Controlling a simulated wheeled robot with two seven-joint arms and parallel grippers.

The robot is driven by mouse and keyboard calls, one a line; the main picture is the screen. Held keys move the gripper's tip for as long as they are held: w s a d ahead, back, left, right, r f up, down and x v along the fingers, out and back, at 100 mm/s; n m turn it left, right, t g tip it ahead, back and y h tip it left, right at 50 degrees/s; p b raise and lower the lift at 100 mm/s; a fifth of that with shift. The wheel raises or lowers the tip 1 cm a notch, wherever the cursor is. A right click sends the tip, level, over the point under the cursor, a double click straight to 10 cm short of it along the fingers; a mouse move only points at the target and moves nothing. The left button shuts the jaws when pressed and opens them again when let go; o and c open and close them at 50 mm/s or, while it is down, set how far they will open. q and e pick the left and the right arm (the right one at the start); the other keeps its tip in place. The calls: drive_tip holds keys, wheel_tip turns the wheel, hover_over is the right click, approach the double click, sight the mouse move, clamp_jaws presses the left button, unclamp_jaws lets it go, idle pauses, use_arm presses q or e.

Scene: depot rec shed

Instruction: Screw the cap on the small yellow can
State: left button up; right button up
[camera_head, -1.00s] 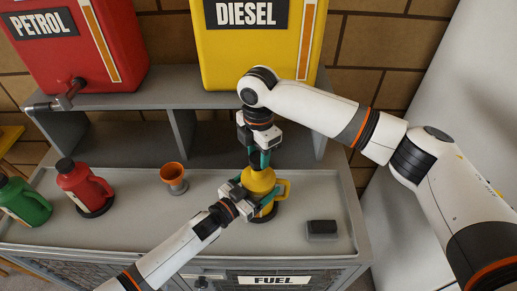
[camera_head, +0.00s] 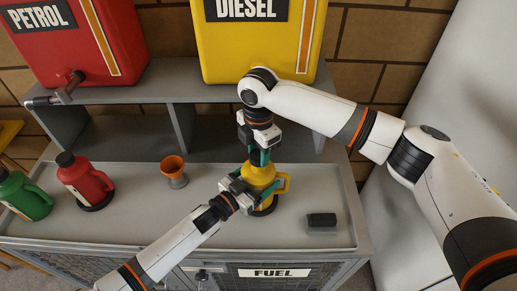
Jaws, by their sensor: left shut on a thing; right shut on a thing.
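The small yellow can (camera_head: 259,175) stands upright on a dark round base on the grey tray top. My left gripper (camera_head: 252,188) is shut on the can's body from the front left. My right gripper (camera_head: 259,157) points down from above and is shut at the can's top. The cap is hidden between its fingers, so I cannot tell how far it sits on the neck.
A red can (camera_head: 84,181) and a green can (camera_head: 24,196) stand at the left. An orange funnel (camera_head: 173,169) stands behind left, a black block (camera_head: 321,220) at right. Petrol (camera_head: 75,40) and diesel tanks (camera_head: 258,50) sit on the shelf (camera_head: 140,98) behind.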

drive_tip(key=shift+f, duration=0.6)
